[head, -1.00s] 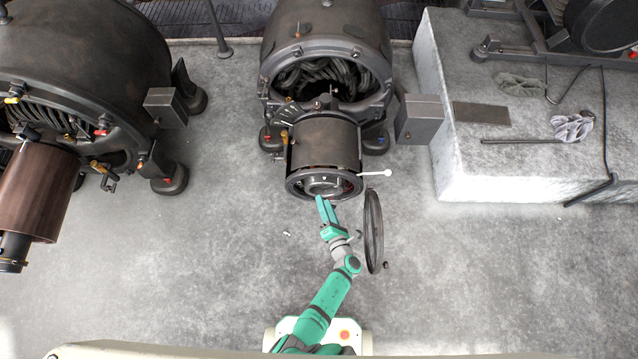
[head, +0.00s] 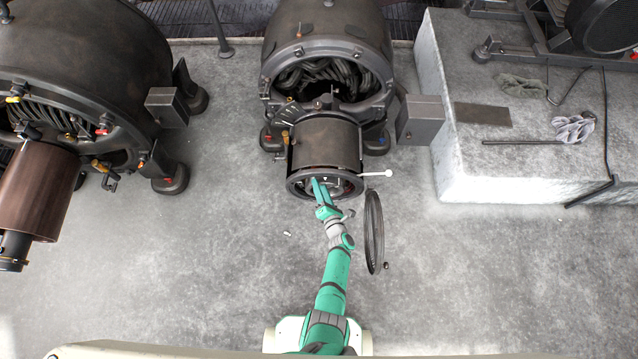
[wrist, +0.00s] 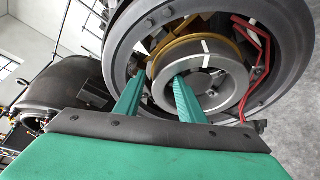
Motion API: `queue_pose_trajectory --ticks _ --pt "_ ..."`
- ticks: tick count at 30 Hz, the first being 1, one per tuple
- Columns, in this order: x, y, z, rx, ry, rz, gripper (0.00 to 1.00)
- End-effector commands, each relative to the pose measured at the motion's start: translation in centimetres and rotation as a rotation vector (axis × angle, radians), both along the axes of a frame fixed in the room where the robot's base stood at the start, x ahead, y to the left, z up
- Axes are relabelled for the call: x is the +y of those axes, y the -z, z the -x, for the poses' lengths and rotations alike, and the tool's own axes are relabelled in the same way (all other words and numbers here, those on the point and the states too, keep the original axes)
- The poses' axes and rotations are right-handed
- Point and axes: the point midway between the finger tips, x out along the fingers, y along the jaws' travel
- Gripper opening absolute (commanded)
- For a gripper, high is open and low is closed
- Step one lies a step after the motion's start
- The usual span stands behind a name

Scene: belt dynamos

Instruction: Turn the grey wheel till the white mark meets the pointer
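The grey wheel (wrist: 237,88) sits inside the dark round end frame of the middle dynamo; it also shows in the head view (head: 331,187), partly behind my gripper. Its white mark (wrist: 205,46) is at the top of the rim in the wrist view. My gripper (wrist: 160,78) is open at the wheel's left side. One finger is by the outer left edge, the other at the central opening, with the rim between. Contact is unclear.
The dark end frame (wrist: 291,88) surrounds the wheel closely. Red bent leads (wrist: 262,62) lie to its right. A thin dark hoop (head: 373,232) stands right of my arm. A larger dynamo (head: 75,75) is at left, a stone block (head: 520,180) at right.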

Motion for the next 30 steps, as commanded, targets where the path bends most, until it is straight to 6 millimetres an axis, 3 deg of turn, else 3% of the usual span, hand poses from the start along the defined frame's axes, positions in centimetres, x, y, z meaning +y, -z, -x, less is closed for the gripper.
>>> queue_pose_trajectory --ticks 12,25,30 --pt "0.7 0.5 -1.9 0.0 -0.003 0.001 0.36" --pt "0.9 0.5 -2.2 0.001 -0.002 0.0 0.36" --pt "0.7 0.5 -2.2 0.001 0.002 0.001 0.0"
